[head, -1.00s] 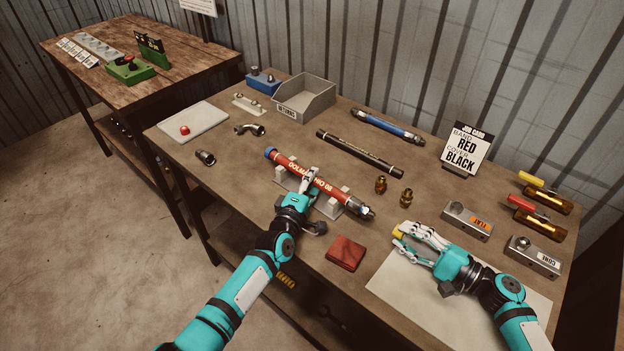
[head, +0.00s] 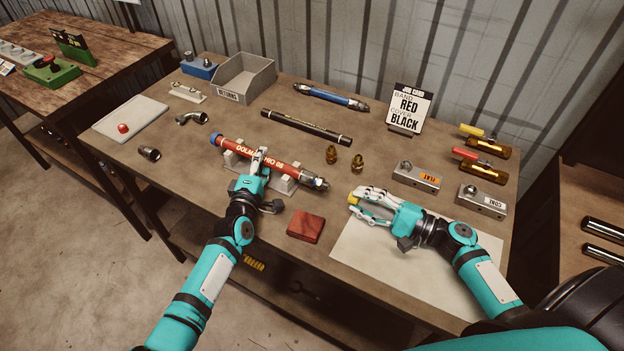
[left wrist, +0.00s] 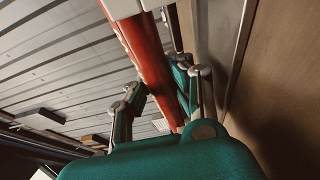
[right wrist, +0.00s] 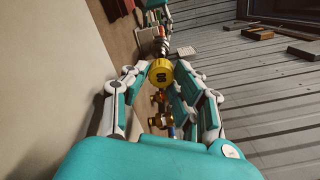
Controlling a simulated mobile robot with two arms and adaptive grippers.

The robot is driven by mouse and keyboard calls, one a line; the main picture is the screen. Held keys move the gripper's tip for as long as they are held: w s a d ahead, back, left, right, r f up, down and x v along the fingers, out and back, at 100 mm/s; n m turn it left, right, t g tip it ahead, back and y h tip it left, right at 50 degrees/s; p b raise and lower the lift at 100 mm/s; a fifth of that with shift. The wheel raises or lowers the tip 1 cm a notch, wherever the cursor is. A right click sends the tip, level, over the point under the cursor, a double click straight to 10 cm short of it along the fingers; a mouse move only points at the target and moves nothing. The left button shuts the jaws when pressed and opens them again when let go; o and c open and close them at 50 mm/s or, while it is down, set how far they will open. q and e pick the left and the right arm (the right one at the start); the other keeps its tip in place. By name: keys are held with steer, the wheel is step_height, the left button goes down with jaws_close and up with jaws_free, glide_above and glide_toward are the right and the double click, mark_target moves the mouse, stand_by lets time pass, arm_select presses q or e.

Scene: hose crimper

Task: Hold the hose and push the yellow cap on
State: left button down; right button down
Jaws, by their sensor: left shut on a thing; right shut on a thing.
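The red hose (head: 240,152) lies across a pale cradle (head: 284,184) on the bench, with a blue cap on its left end and a bare metal fitting (head: 314,183) on its right end. My left gripper (head: 258,160) is shut on the hose near its middle; the red hose (left wrist: 148,55) also passes between the fingers in the left wrist view. My right gripper (head: 359,200) is shut on the yellow cap (head: 353,198), held to the right of the fitting and apart from it. In the right wrist view the yellow cap (right wrist: 161,72) sits between the fingertips.
A dark red block (head: 305,227) lies in front of the cradle. Two brass fittings (head: 357,162) stand behind the gap between hose and cap. A pale sheet (head: 372,255) lies under my right arm. A black hose (head: 300,126) and job card (head: 408,106) are further back.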

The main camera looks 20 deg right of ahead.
arm_select(q)
steer(key=shift+f, duration=0.2)
arm_select(e)
steer(key=shift+x, duration=2.15)
steer(key=shift+f, duration=0.1)
arm_select(q)
steer(key=shift+s, duration=0.1)
arm_select(e)
steer(key=shift+x, duration=1.4)
steer(key=c, duration=1)
jaws_free()
steer(key=shift+w, duration=0.1)
steer(key=shift+d, duration=0.1)
steer(key=v, duration=1.2)
